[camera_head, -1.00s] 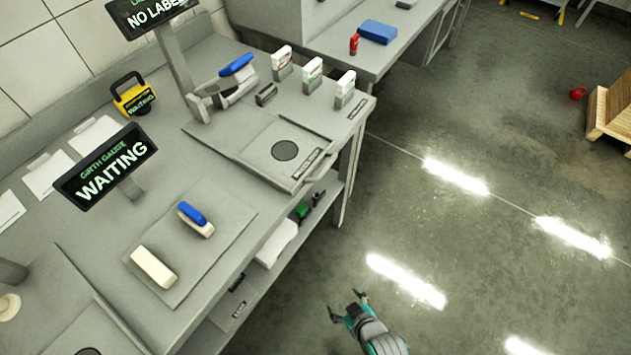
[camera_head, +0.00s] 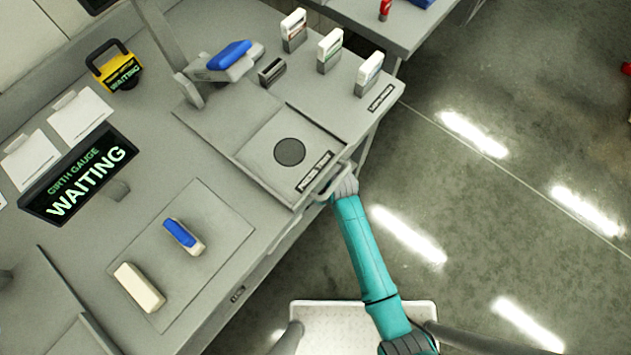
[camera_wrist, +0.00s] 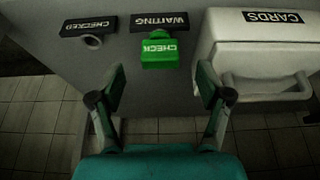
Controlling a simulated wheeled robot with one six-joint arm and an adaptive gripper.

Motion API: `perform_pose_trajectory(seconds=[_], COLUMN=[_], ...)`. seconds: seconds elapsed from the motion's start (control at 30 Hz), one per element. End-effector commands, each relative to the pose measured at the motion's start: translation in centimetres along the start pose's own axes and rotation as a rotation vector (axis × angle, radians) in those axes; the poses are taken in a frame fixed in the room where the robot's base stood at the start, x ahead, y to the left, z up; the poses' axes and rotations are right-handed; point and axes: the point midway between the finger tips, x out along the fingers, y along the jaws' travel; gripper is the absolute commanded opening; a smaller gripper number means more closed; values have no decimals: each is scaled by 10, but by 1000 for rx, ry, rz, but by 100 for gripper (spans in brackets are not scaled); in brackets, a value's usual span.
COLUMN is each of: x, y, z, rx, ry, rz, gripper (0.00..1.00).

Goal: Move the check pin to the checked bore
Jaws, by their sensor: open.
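The green check pin (camera_wrist: 160,50), marked CHECK, sits under the WAITING label (camera_wrist: 166,22) in the wrist view, at the front face of the bench. The checked bore (camera_wrist: 93,41) is a round opening under the CHECKED label (camera_wrist: 88,26), to the left of the pin and empty. My gripper (camera_wrist: 161,84) is open, its two fingers apart on either side below the pin, not touching it. In the head view my teal arm reaches to the bench's front edge, and the gripper, the pin and the bore are hidden there.
A white CARDS drawer (camera_wrist: 258,55) with a protruding handle (camera_wrist: 265,91) is close to the right finger. On the bench are a girth gauge sign (camera_head: 80,176), a yellow device (camera_head: 118,72), a blue-topped block (camera_head: 183,236) and a cream block (camera_head: 139,287). Open floor lies to the right.

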Motion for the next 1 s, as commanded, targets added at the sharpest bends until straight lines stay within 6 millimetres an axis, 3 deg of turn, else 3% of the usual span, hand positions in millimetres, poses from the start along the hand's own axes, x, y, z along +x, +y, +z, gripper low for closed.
perform_pose_trajectory(seconds=[0.2,0.4,0.77,0.83,1.0], x=[32,51,57,57,57], y=[0,0,0,0,0], z=[0,0,0,0,0], rx=[1,1,1,1,1], ry=[0,0,2,2,2], rz=[0,0,2,2,2], gripper=[77,77,77,67,25])
